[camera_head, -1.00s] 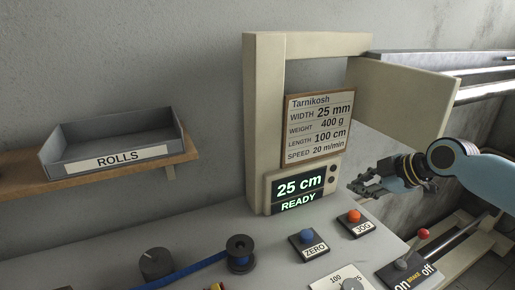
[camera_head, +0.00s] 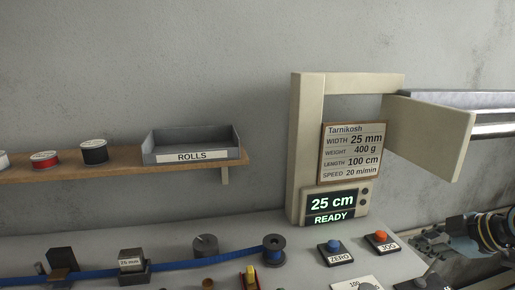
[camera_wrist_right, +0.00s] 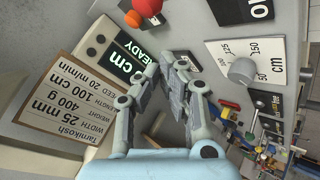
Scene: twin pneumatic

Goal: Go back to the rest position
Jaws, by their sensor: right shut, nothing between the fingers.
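My right gripper (camera_head: 436,243) is at the right edge of the head view, to the right of the orange JOG button (camera_head: 381,236). It is shut and empty, touching nothing that I can see. In the right wrist view its fingers (camera_wrist_right: 165,72) point toward the display (camera_wrist_right: 124,60), which shows upside down there. In the head view the display (camera_head: 333,204) reads "25 cm READY". My left gripper is not in view.
A bench holds the blue ZERO button (camera_head: 334,246), a dark spool (camera_head: 273,243) and a blue strap (camera_head: 205,261). A beige frame (camera_head: 306,150) stands behind. A shelf (camera_head: 125,168) carries a ROLLS tray (camera_head: 191,157) and thread spools (camera_head: 94,151).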

